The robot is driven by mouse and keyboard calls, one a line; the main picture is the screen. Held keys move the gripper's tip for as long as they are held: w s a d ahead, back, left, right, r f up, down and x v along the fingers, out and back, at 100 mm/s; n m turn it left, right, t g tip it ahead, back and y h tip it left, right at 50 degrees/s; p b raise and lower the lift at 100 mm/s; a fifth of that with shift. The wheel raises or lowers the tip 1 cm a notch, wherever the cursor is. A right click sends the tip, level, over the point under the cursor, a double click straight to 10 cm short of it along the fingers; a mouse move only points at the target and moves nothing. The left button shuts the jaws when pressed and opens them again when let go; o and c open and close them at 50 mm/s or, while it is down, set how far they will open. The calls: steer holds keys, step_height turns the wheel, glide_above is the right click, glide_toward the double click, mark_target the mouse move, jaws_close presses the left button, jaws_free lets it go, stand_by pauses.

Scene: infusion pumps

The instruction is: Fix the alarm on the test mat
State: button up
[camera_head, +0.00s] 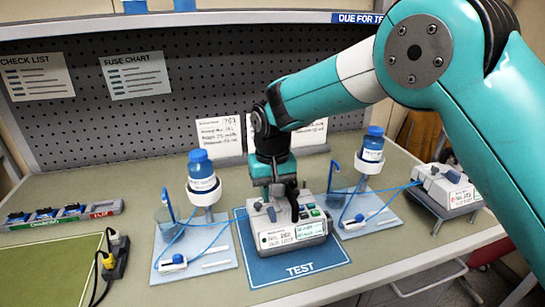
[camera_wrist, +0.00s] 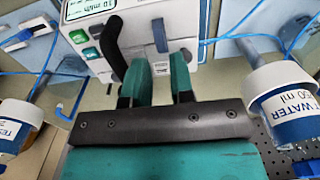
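A white infusion pump (camera_head: 292,228) stands on the blue mat marked TEST (camera_head: 320,262). It has a small lit screen, coloured buttons and a black handle, and its label is too small to read. My gripper (camera_head: 279,190) is pointing down over the back of the pump. In the wrist view, the pump (camera_wrist: 190,18) shows a screen, a green button (camera_wrist: 91,54), the black handle (camera_wrist: 112,38) and a grey-blue lever (camera_wrist: 160,36). There the two teal fingers of my gripper (camera_wrist: 160,68) are apart with nothing between them, near the lever. Contact with the pump cannot be told.
Stands with blue-capped bottles (camera_head: 201,171) (camera_head: 372,145) and tubing flank the mat on pale trays. Another pump (camera_head: 445,186) is on the right. A fuse holder strip (camera_head: 62,215), a black power strip (camera_head: 115,258) and a green mat (camera_head: 45,272) are left. Cards stand behind.

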mark_target(273, 209)
step_height(273, 209, up, 12)
steer(key=b, duration=0.1)
steer(key=shift+r, duration=0.25)
steer(key=s+d+r+n+y, duration=0.2)
steer(key=s+d+r, duration=0.1)
steer(key=s+d, duration=0.75)
steer(key=s+d+f+n+y, duration=0.1)
steer(key=s+d+f, duration=0.1)
steer(key=s, duration=0.7)
steer(key=s+d+f+n+y, duration=0.1)
steer(key=s+d+f, duration=0.1)
steer(key=s, duration=0.7)
steer(key=shift+d, duration=0.25)
